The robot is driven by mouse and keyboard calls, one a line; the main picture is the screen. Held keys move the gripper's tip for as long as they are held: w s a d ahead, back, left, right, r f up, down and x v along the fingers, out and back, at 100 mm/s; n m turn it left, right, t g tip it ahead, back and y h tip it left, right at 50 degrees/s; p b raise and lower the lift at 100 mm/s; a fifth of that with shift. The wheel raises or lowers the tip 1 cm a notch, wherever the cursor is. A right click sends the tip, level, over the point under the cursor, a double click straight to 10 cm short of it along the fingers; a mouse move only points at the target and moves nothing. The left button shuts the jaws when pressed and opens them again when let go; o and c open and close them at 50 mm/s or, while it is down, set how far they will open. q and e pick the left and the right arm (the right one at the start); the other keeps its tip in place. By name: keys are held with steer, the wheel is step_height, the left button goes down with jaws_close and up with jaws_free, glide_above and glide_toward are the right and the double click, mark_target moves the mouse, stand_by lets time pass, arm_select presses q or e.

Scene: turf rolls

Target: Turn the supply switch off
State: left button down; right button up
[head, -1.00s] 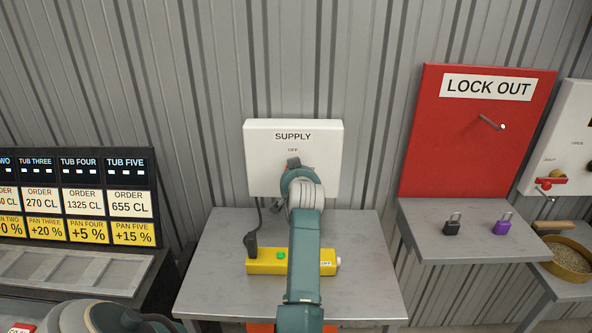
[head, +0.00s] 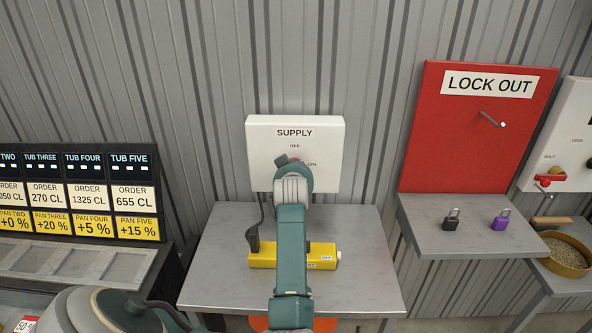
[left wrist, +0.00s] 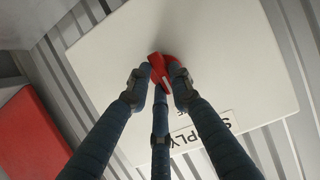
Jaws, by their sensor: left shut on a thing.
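The white SUPPLY box (head: 262,180) is on the wall in the head view, with an OFF label above the switch and an ON label to its right. My left gripper (head: 288,162) is at the front of the box and mostly hides the switch. In the left wrist view the red switch handle (left wrist: 158,68) sits between the fingers of my left gripper (left wrist: 160,84), which is shut on it. Which label the handle points to cannot be told. My right gripper is not in view.
A grey table (head: 355,280) below the box holds a yellow unit (head: 262,260) with a black plug (head: 252,238). To the right are a red LOCK OUT board (head: 440,130) and a shelf (head: 440,240) with a black padlock (head: 451,220) and a purple padlock (head: 501,221).

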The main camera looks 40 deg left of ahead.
arm_select(q)
steer(key=c, duration=1.6)
jaws_free()
steer(key=shift+c, duration=0.2)
steer(key=shift+o, duration=0.5)
steer(key=shift+w, duration=0.1)
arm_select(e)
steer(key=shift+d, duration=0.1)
arm_select(q)
step_height(320, 180, up, 10)
steer(key=shift+a+f, duration=0.1)
